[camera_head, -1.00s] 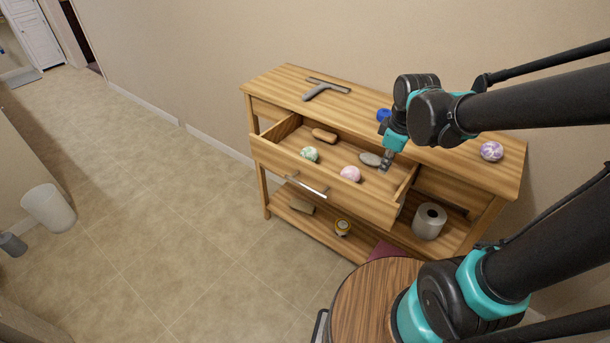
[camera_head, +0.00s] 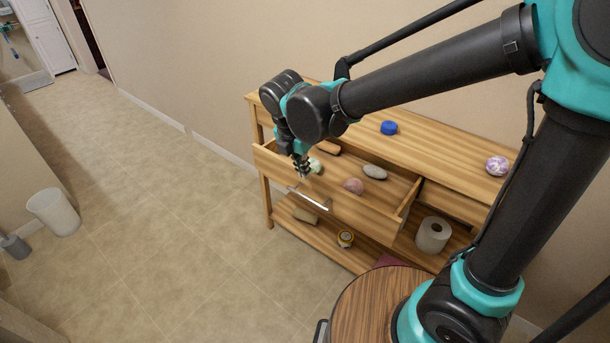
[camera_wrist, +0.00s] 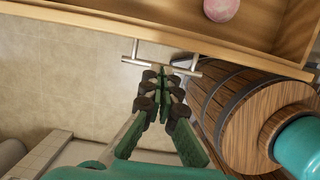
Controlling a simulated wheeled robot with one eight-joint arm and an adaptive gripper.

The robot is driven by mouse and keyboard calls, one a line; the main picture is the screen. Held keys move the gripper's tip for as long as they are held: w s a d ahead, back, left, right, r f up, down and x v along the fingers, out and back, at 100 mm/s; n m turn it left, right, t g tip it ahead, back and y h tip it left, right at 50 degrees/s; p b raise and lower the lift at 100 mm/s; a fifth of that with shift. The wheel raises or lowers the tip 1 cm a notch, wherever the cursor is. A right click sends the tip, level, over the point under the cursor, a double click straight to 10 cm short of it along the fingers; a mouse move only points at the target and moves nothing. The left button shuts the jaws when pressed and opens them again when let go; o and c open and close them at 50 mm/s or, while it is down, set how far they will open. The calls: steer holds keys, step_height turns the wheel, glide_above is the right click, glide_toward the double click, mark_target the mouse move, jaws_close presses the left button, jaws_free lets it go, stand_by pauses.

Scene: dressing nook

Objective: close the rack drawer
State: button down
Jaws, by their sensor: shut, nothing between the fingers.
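The wooden rack drawer (camera_head: 352,211) stands pulled out of the rack, with a silver bar handle (camera_head: 309,199) on its front. My gripper (camera_head: 302,174) is shut and empty, pointing down by the drawer's front, left of its middle. In the wrist view, the fingertips (camera_wrist: 165,73) show close to the handle (camera_wrist: 143,63); I cannot tell whether they touch it. The drawer holds a grey stone (camera_head: 374,172), a pink ball (camera_head: 353,186), a green-white ball (camera_head: 315,165) and a brown block (camera_head: 328,147), partly hidden by my arm.
A blue round item (camera_head: 388,128) and a purple-white ball (camera_head: 497,165) sit on the rack top (camera_head: 440,145). A paper roll (camera_head: 433,234) and a small yellow-banded item (camera_head: 345,239) are on the lower shelf. A white bin (camera_head: 53,211) stands far left.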

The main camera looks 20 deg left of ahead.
mark_target(308, 187)
steer(key=x, duration=0.8)
steer(key=shift+w+f, duration=0.1)
steer(key=shift+f, duration=0.2)
steer(key=shift+d, duration=0.1)
steer(key=w+d, duration=0.2)
steer(key=w, duration=0.4)
steer(key=w+d, duration=0.3)
steer(key=w, duration=0.3)
steer(key=w+d, duration=0.2)
steer(key=w, duration=0.4)
steer(key=shift+w+d, duration=0.15)
steer(key=shift+d, duration=0.1)
steer(key=shift+w+d, duration=0.1)
steer(key=shift+w, duration=0.15)
steer(key=shift+w+r, duration=0.1)
